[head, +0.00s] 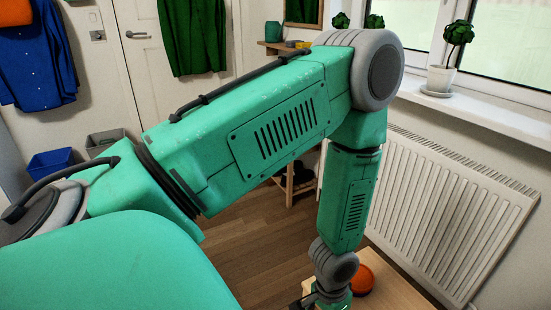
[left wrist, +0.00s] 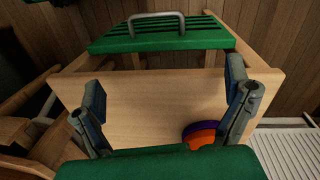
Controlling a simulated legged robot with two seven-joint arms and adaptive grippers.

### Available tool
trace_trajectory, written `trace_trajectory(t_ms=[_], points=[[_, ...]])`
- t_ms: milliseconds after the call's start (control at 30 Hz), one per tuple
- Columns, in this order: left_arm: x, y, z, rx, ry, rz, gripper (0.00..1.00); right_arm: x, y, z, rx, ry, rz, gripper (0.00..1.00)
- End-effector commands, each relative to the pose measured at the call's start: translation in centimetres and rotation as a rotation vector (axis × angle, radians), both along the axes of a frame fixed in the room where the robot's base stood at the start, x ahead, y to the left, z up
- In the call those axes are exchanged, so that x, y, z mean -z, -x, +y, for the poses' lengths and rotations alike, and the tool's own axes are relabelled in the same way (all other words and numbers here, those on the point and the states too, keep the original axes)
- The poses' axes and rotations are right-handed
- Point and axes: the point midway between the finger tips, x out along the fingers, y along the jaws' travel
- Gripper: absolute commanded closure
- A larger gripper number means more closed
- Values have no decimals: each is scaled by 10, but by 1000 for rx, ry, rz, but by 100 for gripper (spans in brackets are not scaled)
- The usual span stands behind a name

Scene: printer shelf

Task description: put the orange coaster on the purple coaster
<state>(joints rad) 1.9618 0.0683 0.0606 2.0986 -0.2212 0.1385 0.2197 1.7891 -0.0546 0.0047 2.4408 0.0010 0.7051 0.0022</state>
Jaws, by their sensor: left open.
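In the left wrist view an orange coaster (left wrist: 203,139) and a purple coaster (left wrist: 200,128) show as two curved bands at the lower right of the pale wooden tabletop (left wrist: 150,95). Purple shows along the orange one's upper edge; I cannot tell whether they are stacked or only overlap in view. My green housing hides their lower part. My left gripper (left wrist: 164,80) is open and empty, its fingers spread over the tabletop, with the coasters nearer the right finger. In the head view the orange coaster (head: 363,279) is partly hidden behind my left wrist. My right gripper is out of view.
A white radiator (head: 440,205) stands under the window, right of the table (head: 398,290). Blue and grey bins (head: 50,163) are by the far left wall. A wooden shelf (head: 285,46) is at the back. My left arm blocks much of the head view. The floor (head: 245,240) looks clear.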

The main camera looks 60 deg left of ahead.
Motion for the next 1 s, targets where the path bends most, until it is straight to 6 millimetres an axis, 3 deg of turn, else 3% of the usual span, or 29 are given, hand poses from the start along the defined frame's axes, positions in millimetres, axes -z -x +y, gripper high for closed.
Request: trace_trajectory(t_ms=[33,100,200,300,733,1000], points=[[11,40,-1,16,-11,9,5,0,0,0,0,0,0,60],[17,78,3,33,-34,-7,5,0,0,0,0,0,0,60],[16,117,11,61,-75,-29,5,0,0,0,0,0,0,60],[13,137,19,83,-108,-45,5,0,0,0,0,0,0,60],[6,143,21,90,-120,-58,5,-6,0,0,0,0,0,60],[-43,140,21,89,-120,-57,5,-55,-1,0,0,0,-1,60]])
